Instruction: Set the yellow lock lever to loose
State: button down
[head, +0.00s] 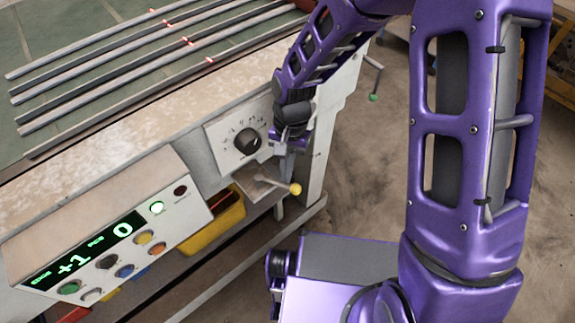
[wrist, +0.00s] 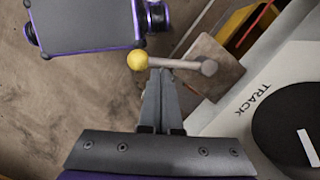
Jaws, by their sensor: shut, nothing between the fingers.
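The lock lever is a grey rod with a yellow ball end (head: 295,189), set on a small square plate below the black dial. In the head view it points right and slightly down from its pivot. In the wrist view the yellow ball (wrist: 137,60) is at the left, and the rod (wrist: 178,64) runs right to its pivot on the plate (wrist: 222,66). My gripper (head: 286,176) is shut and empty. Its fingertips (wrist: 160,71) are right at the rod near the ball in the wrist view; I cannot tell whether they touch. Any loose or lock marking is not readable.
A black dial (head: 247,141) sits just above the lever, with "TRACK" beside it in the wrist view. A control panel (head: 115,235) with a green display and several buttons is at the left. A yellow bin (head: 215,222) is underneath. Open floor lies right of the bench.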

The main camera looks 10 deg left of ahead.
aim_at(282, 184)
jog(key=shift+s+m+b, duration=0.4)
jog(key=shift+s+m, duration=0.3)
jog(key=shift+m, duration=0.5)
jog(key=shift+s+m+y, duration=0.3)
jog(key=shift+s+m, duration=0.05)
jog(key=shift+m, duration=0.15)
jog(key=shift+s+a+m+t+b, duration=0.15)
jog(key=shift+s+m, duration=0.25)
jog(key=shift+m, duration=0.3)
jog(key=shift+s+a+m+t+b, duration=0.15)
jog(key=shift+s+m, duration=0.2)
jog(key=shift+m, duration=0.35)
jog(key=shift+w+a+y, duration=0.1)
jog(key=shift+w+y, duration=0.2)
jog(key=shift+w, duration=0.45)
jog(key=shift+w+d+r+p, duration=0.25)
jog(key=shift+w+r+p, duration=0.1)
jog(key=shift+p, duration=0.1)
jog(key=w+d+r+p, duration=0.2)
jog(key=w+d+r, duration=0.1)
jog(key=r, duration=0.8)
jog(key=shift+r, duration=0.15)
